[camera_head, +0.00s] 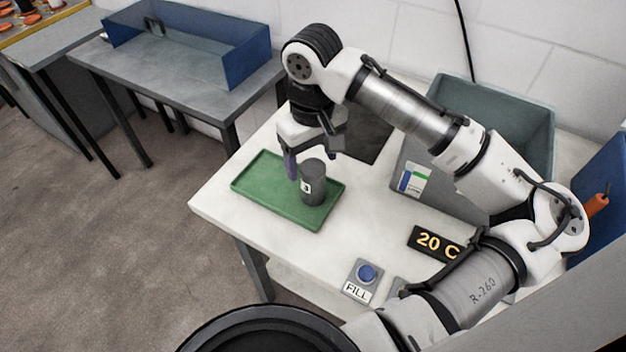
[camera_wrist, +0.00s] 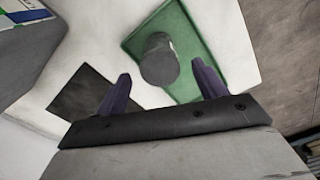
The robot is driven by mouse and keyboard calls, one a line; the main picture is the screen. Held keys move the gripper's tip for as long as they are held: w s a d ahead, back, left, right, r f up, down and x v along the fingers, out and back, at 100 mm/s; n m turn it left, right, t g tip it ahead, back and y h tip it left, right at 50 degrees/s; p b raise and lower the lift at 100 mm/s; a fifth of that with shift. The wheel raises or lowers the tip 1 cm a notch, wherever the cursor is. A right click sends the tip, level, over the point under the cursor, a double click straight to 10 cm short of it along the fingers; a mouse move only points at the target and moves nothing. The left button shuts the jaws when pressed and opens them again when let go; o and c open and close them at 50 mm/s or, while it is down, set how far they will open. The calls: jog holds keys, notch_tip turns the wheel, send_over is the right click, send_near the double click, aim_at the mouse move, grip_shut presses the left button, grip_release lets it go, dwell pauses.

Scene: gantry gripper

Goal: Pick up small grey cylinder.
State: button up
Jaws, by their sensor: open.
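A small grey cylinder (camera_head: 313,182) stands upright on a green tray (camera_head: 262,180) on the white table. A small white label with a dark mark shows on its side in the head view. My gripper (camera_head: 308,165) is just above and behind the cylinder, its fingers pointing down. In the wrist view my gripper (camera_wrist: 164,92) shows two purple fingers spread apart with nothing held between them. The cylinder (camera_wrist: 159,60) appears beyond the fingertips, between them and nearer the right one. The tray (camera_wrist: 205,50) also shows there.
A dark flat square (camera_head: 368,138) lies behind the tray. A grey bin (camera_head: 480,100) stands at the back right. A "20 C" sign (camera_head: 435,243) and a blue FILL button (camera_head: 367,273) sit at the front right. A blue-walled bench (camera_head: 190,45) stands apart at left.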

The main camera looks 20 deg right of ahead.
aim_at(313, 183)
jog(key=shift+f+p, duration=0.45)
jog(key=shift+f, duration=2.2)
jog(key=c, duration=1.4)
